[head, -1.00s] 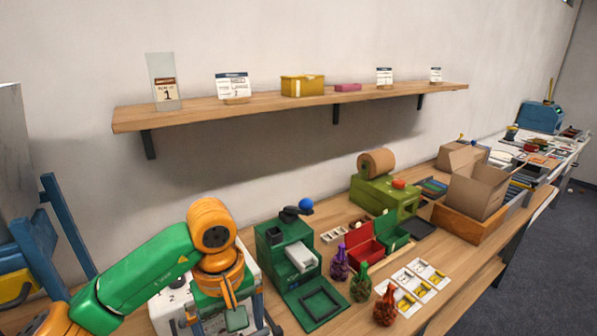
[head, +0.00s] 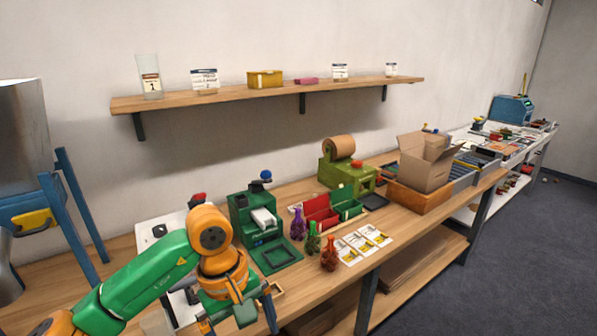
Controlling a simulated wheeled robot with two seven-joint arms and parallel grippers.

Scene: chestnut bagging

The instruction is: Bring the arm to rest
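My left arm comes in from the lower left in the head view, its green links and orange joints reaching over the near left part of the workbench (head: 307,276). My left gripper (head: 240,322) points down at the bottom edge, and its fingertips are cut off or hidden, so its opening cannot be judged. No held thing shows in it. My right arm and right gripper are out of the picture. Three filled bags stand apart from the gripper: a purple bag (head: 298,225), a green bag (head: 313,240) and a red bag (head: 329,256).
A green machine (head: 241,218) with a blue knob stands just right of my arm. Beyond are a red and green tray (head: 331,212), white cards (head: 363,244), an olive tape machine (head: 347,174) and an open cardboard box (head: 425,165). Floor (head: 480,270) at right is clear.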

